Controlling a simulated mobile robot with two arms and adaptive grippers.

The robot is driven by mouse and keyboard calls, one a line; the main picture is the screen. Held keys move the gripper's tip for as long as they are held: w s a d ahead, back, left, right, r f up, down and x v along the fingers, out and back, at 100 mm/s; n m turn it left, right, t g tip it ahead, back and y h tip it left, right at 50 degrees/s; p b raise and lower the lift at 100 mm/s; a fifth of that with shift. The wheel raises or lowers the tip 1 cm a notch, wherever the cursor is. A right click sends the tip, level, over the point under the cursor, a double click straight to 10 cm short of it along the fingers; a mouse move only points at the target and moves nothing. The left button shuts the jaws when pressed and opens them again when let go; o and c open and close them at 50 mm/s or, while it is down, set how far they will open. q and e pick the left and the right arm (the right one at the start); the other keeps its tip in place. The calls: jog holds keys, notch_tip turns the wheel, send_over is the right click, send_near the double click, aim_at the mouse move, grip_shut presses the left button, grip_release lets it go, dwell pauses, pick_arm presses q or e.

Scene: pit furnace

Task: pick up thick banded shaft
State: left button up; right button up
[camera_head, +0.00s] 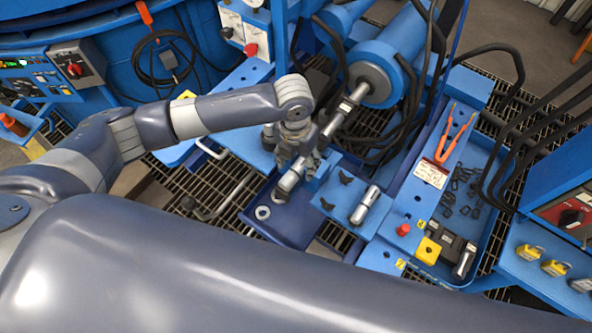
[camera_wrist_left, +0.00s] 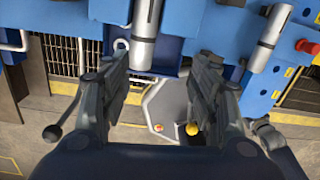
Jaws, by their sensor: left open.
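A thick silvery banded shaft (camera_wrist_left: 145,42) shows in the left wrist view at the top, between the fingertips and nearer the left finger, with clear gaps on both sides. In the head view its near end (camera_head: 289,180) projects from below my left gripper (camera_head: 292,152). A banded length (camera_head: 346,106) continues in line toward a round blue housing; the gripper hides the part between. My left gripper in the left wrist view (camera_wrist_left: 163,72) is open and empty. I cannot tell its exact height above the shaft. My right gripper is not in view.
A shorter metal cylinder (camera_head: 365,206) lies on the blue bench right of the gripper. A washer (camera_head: 262,212) lies on the dark blue tray. Orange-handled tongs (camera_head: 455,135), a red button (camera_head: 403,230) and a yellow block (camera_head: 428,250) are farther right. Black hoses hang nearby.

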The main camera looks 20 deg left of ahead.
pick_arm(q)
jog(key=a+m, duration=0.1)
send_over(291, 174)
jog(key=shift+y, duration=0.3)
jog(key=f, duration=0.5)
jog(key=shift+s+d, duration=0.3)
jog(key=shift+s, duration=0.05)
jog(key=shift+w+a+f, duration=0.15)
jog(key=shift+f, duration=1.15)
jog(key=shift+w+a+f, duration=0.15)
jog(key=shift+f, duration=1.15)
jog(key=shift+c, duration=0.3)
grip_shut()
jog(key=shift+w+r, duration=0.1)
